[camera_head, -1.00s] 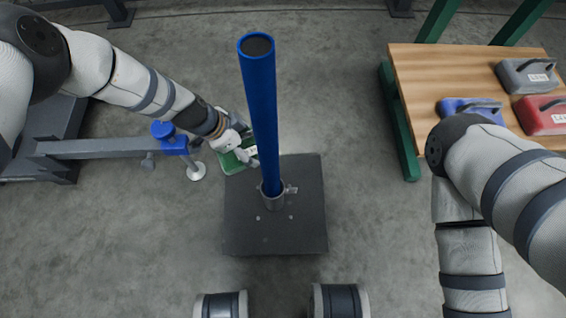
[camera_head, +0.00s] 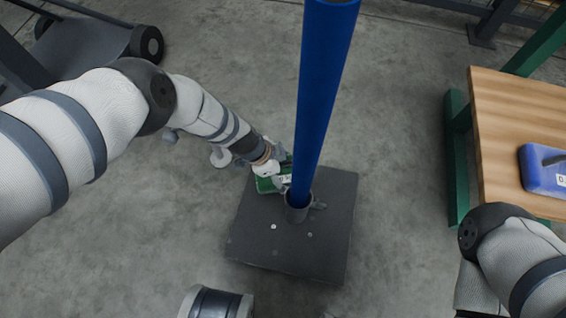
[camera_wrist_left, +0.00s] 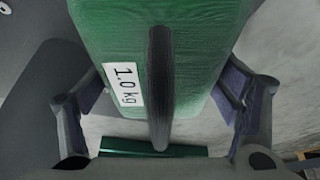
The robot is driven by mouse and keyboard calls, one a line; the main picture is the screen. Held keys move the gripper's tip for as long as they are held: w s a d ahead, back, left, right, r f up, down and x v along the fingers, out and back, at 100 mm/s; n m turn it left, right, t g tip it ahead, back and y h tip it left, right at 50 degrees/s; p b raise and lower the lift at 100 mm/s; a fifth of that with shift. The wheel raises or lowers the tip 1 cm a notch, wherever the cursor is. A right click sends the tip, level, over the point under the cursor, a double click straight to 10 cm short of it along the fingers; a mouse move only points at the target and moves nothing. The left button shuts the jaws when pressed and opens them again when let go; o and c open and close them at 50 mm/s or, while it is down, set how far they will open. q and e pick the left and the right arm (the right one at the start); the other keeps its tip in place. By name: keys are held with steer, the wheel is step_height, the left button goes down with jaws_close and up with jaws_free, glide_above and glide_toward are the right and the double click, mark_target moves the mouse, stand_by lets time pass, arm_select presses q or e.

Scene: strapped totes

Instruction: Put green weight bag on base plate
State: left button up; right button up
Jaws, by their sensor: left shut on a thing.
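The green weight bag (camera_head: 266,185) is at the far left corner of the dark square base plate (camera_head: 290,250), beside the upright blue post (camera_head: 322,90). Part of the bag is hidden by my gripper. I cannot tell whether it touches the plate. My left gripper (camera_head: 277,176) is shut on the bag. In the left wrist view the bag (camera_wrist_left: 195,60) fills the upper middle, with a dark strap handle and a "1.0 kg" label, and a finger of my left gripper (camera_wrist_left: 160,115) on each side. My right gripper is out of view.
A wooden-topped table (camera_head: 500,120) with green legs stands at the right and carries a blue weight bag (camera_head: 545,172). The post rises from a collar on the plate.

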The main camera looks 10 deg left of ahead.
arm_select(q)
steer(key=shift+w+f, duration=0.1)
steer(key=shift+f, duration=0.35)
steer(key=shift+r, duration=0.15)
steer(key=shift+f, duration=0.25)
steer(key=o, duration=1.9)
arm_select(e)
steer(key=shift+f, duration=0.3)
arm_select(q)
steer(key=shift+r, duration=0.15)
steer(key=p+v, duration=0.6)
steer(key=v, duration=0.5)
steer(key=shift+d+r+p, duration=0.1)
steer(key=shift+r+p, duration=0.15)
steer(key=shift+p, duration=0.05)
steer(key=shift+a+r, duration=0.25)
steer(key=shift+r, duration=0.15)
steer(key=shift+f, duration=0.1)
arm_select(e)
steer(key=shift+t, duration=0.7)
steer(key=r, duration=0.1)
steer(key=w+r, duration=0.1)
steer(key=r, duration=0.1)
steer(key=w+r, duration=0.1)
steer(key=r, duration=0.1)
